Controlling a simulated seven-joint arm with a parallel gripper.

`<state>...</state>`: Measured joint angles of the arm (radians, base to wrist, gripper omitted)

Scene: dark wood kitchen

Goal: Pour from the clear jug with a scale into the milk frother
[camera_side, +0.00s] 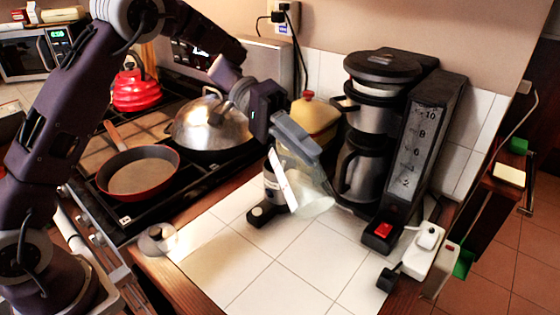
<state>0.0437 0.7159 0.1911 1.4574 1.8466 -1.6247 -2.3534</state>
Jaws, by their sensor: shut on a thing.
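My gripper (297,140) is shut on the clear jug (313,193) and holds it at a tilt over the white-tiled counter. The jug is see-through and pale; its scale cannot be read here. I cannot tell whether it holds any liquid. A dark and silver upright cylinder, which looks like the milk frother (269,184), stands just left of the jug, with a black foot (261,214) at its lower left. The gripper and jug overlap the frother in this view and hide part of it, so I cannot tell whether they touch.
A coffee maker (418,140) with a steel pot stands close on the right. A white power strip (424,250) lies at the counter's right edge. A stove with a red-rimmed pan (138,172) and a domed pan (207,124) is on the left. The front tiles are clear.

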